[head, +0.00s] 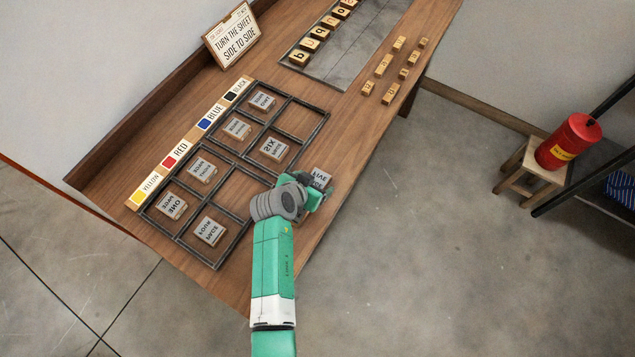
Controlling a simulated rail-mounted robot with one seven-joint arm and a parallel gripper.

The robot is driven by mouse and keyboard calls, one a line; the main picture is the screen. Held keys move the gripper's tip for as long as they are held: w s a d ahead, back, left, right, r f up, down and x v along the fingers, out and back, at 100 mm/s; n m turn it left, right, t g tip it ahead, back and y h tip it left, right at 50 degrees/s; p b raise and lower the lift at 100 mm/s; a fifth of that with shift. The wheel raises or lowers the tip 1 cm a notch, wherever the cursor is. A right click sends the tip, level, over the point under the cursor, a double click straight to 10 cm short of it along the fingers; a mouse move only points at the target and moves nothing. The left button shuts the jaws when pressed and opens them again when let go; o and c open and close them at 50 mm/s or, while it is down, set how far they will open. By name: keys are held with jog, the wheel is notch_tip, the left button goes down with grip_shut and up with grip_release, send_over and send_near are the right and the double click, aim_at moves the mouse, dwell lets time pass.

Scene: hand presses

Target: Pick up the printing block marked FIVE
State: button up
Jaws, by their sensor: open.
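The printing block marked FIVE (321,177) lies on the wooden table outside the dark frame, near the table's front edge. Its lettering reads upside down and it looks grey on top. My gripper (318,190) is right at the block's near side, and its green and grey wrist covers part of that area. The jaws are open, but the fingertips are hard to make out. I cannot tell whether they touch the block or reach around it.
A dark compartmented frame (240,152) holds several other marked blocks, including SIX (274,148) and ONE (172,206). Colour labels line its far side. Small wooden letter pieces (383,66) lie to the right. A sign (232,36) stands behind. A red canister (568,142) sits on a stool away from the table.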

jog(key=shift+x, duration=0.8)
jog(key=c, duration=1.1)
jog(key=shift+r, duration=0.1)
notch_tip(320, 180, up, 4)
jog(key=shift+f+p, duration=0.2)
jog(key=shift+p, duration=0.35)
jog(key=s+p, duration=0.1)
jog(key=s, duration=0.4)
jog(key=s+r, duration=0.1)
jog(key=s, duration=0.4)
jog(key=s+p, duration=0.1)
jog(key=s, duration=0.5)
jog(key=shift+a+r+p, duration=0.2)
jog(key=shift+a+p, duration=0.1)
jog(key=shift+p, duration=0.05)
